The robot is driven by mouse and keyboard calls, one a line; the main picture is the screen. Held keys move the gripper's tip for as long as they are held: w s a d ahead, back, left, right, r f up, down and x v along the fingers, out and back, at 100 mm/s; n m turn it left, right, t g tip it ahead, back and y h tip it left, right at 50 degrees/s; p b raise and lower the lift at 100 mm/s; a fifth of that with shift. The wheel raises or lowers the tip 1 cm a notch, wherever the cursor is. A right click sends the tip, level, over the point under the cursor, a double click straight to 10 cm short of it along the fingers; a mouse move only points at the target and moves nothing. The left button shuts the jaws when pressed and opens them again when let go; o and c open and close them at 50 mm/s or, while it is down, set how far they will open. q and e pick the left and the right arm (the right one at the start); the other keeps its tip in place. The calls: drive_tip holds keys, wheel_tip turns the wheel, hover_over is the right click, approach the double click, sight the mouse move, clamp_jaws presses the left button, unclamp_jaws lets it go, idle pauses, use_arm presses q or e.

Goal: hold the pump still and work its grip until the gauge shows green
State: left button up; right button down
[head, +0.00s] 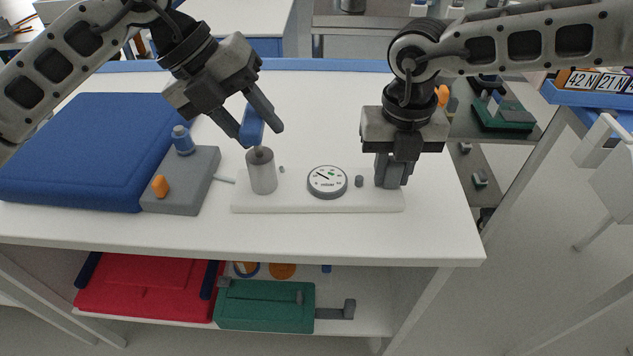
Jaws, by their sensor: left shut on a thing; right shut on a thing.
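The pump has a white base plate (300,203) on the white table, with a grey cylinder (262,172) at its left end. A blue grip (252,127) stands above the cylinder. The round gauge (327,182) sits on the plate's middle; its dial is white with a small green part, and the needle is too small to read surely. My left gripper (261,124) is shut on the blue grip. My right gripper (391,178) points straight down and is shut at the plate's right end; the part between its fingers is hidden.
A grey box (187,190) with a blue knob and an orange knob stands left of the pump. The table's front strip is clear. A red case (145,288) and a green case (265,305) lie on the shelf below.

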use_arm(q)
drive_tip(key=shift+d+r, duration=0.1)
drive_tip(key=shift+d, duration=0.15)
wheel_tip(320, 180, up, 5)
drive_tip(key=shift+f, duration=0.2)
drive_tip(key=shift+f, duration=2.35)
